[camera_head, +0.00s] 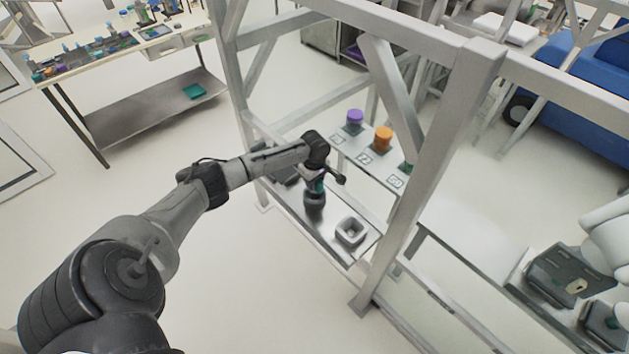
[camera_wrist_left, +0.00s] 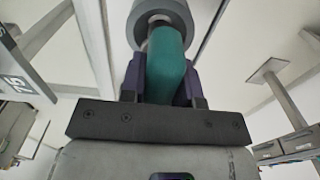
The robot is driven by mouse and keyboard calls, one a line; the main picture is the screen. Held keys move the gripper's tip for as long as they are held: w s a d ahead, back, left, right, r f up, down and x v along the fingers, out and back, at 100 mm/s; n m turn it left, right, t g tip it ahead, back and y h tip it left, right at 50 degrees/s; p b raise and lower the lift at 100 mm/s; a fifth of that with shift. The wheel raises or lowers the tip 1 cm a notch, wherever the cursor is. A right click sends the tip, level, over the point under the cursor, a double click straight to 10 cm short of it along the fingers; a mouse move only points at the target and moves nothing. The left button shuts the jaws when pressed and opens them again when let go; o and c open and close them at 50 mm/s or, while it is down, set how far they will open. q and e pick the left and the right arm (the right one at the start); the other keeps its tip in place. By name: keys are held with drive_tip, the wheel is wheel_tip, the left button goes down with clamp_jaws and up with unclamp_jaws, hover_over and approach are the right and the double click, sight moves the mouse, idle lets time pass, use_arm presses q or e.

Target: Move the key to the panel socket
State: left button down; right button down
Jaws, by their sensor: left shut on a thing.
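My left gripper (camera_head: 316,180) is shut on the key, a teal grip with a thick dark grey cylindrical end (camera_head: 314,201). The key points down over the narrow shelf in the frame; I cannot tell whether its lower end touches the shelf. In the left wrist view the teal grip (camera_wrist_left: 165,65) sits between the purple finger pads, with the grey round end (camera_wrist_left: 160,18) beyond. My right gripper is not in view.
Purple (camera_head: 355,118) and orange (camera_head: 383,137) cylinders stand on the numbered rear shelf, with a teal one partly hidden by the frame post (camera_head: 428,170). Diagonal braces and posts surround the shelf (camera_head: 325,236). A workbench (camera_head: 100,50) with small items stands far left.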

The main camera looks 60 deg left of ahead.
use_arm(q)
drive_tip(key=shift+f, duration=0.35)
drive_tip(key=shift+f+b, duration=0.3)
drive_tip(key=shift+f, duration=0.45)
idle(0.4)
drive_tip(key=c, duration=0.8)
unclamp_jaws()
drive_tip(key=shift+o, duration=0.5)
drive_tip(key=o, duration=0.5)
